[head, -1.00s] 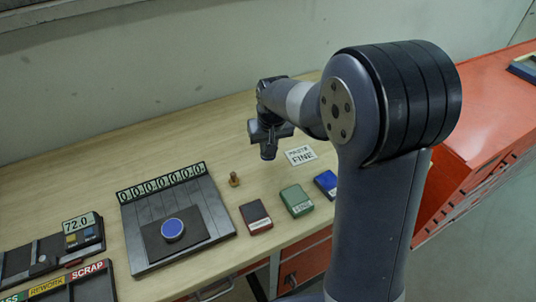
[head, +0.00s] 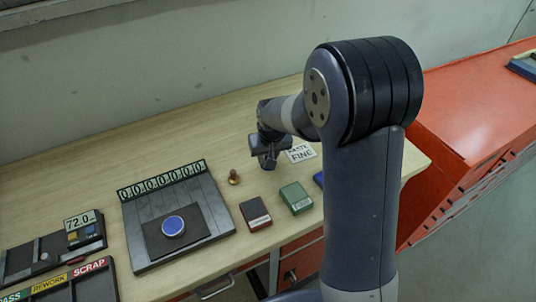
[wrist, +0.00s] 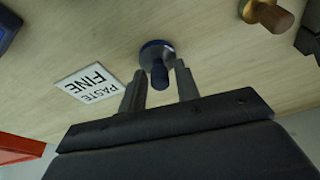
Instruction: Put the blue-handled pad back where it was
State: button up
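The blue-handled pad (wrist: 157,62) shows in the wrist view as a round base with a dark blue handle toward the camera. It seems to stand on the wooden bench beside the white PASTE FINE card (wrist: 88,84). My gripper (wrist: 160,72) is open, with one finger on each side of the handle and a visible gap on both sides. In the head view my gripper (head: 268,160) is low over the bench, just left of the card (head: 301,154), and the pad cannot be made out clearly there.
A brass piece with a wooden handle (head: 234,178) stands left of my gripper. Red (head: 256,215), green (head: 296,198) and partly hidden blue (head: 319,179) boxes line the front edge. A dark counter plate with a blue disc (head: 173,226) lies left. The back of the bench is clear.

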jog(key=shift+o, duration=0.8)
jog(key=shift+r, duration=0.2)
jog(key=b+v, duration=0.1)
jog(key=v, duration=1.1)
jog(key=shift+w, duration=0.1)
